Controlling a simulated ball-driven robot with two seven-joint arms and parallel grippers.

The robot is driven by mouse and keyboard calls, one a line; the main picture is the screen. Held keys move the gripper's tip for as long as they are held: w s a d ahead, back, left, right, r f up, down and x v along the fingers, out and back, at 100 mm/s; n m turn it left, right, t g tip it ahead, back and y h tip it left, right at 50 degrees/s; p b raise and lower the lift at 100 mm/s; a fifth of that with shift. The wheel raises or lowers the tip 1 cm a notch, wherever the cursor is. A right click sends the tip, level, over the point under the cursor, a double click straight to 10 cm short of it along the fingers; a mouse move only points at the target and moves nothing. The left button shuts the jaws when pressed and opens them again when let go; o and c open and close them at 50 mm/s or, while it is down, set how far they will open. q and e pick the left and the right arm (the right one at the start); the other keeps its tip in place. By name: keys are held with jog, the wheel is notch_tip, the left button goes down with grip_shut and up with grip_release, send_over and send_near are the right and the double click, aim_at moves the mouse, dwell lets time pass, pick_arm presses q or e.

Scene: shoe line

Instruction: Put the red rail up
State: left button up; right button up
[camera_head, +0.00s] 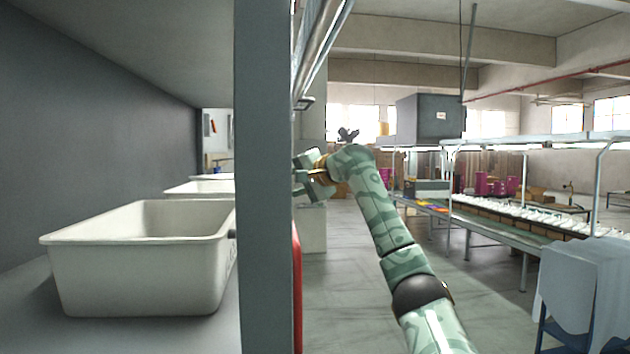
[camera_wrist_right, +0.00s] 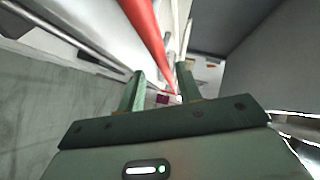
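The red rail (camera_head: 297,285) shows in the head view as a thin upright strip along the right edge of a grey post, low down; most of it is hidden behind the post. In the right wrist view the red rail (camera_wrist_right: 150,35) runs from the top edge down toward the middle, passing between the two fingers in the picture. My right gripper (camera_head: 299,178) is beside the grey post, above the visible part of the rail. Its fingers (camera_wrist_right: 160,75) are apart, with gaps on both sides of the rail. I cannot tell how deep the rail lies between them. My left gripper is out of view.
The grey post (camera_head: 264,180) stands upright close in front. White bins (camera_head: 140,290) sit on a shelf at left. A conveyor table (camera_head: 490,233) with white shoes and a cloth-draped chair (camera_head: 590,285) are at right. The floor between is clear.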

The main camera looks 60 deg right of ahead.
jog(key=b+v, duration=0.2)
jog(key=v, duration=1.2)
